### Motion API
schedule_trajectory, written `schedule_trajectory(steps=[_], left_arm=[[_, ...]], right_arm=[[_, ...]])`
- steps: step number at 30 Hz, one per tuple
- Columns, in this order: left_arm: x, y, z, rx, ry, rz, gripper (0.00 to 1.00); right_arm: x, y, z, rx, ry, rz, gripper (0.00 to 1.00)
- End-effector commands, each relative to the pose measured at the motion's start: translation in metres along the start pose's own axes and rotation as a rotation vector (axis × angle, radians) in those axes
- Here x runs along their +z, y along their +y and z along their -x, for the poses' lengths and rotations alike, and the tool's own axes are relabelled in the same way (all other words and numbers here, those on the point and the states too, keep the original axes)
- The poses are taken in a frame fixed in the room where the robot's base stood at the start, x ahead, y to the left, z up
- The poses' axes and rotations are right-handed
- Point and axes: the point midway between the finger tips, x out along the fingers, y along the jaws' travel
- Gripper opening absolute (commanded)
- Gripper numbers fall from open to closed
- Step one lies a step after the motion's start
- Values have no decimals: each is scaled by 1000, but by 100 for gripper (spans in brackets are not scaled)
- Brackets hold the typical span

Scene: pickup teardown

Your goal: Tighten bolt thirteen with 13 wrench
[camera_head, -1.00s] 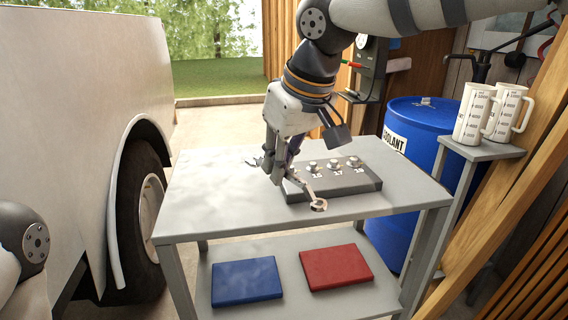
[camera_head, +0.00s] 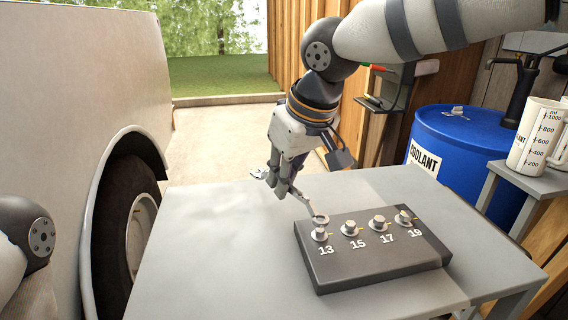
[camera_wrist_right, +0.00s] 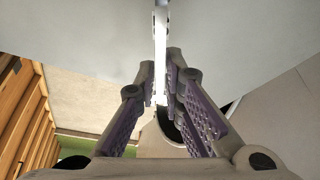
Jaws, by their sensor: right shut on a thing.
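My right gripper (camera_head: 282,188) is shut on a silver wrench (camera_head: 305,206), behind and left of the dark bolt block (camera_head: 375,258). The wrench's ring end (camera_head: 320,219) reaches toward bolt thirteen (camera_head: 320,234), the leftmost bolt, and appears just behind its head. I cannot tell whether they touch. The wrench's other end (camera_head: 262,173) sticks out beyond the fingers. In the right wrist view, the wrench (camera_wrist_right: 160,50) runs up between the fingers (camera_wrist_right: 172,75); the bolts are not seen there. My left gripper is out of view.
Bolts 15 (camera_head: 350,229), 17 (camera_head: 378,222) and 19 (camera_head: 403,217) stand in the same row. The grey table (camera_head: 220,250) is clear left of the block. A white vehicle (camera_head: 80,90) stands left; a blue coolant drum (camera_head: 470,135) and a jug (camera_head: 540,135) are at right.

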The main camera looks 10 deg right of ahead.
Motion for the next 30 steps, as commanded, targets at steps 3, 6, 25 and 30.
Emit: schedule_trajectory(steps=[3, 6, 25, 30], left_arm=[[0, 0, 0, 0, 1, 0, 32], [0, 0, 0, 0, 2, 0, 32], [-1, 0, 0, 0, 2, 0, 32], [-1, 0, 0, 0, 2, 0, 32]], right_arm=[[1, 0, -3, 0, 1, -1, 0], [1, 0, -3, 0, 1, -1, 0], [7, 0, -17, 0, 1, 0, 0], [10, 0, -23, 0, 0, -1, 0]])
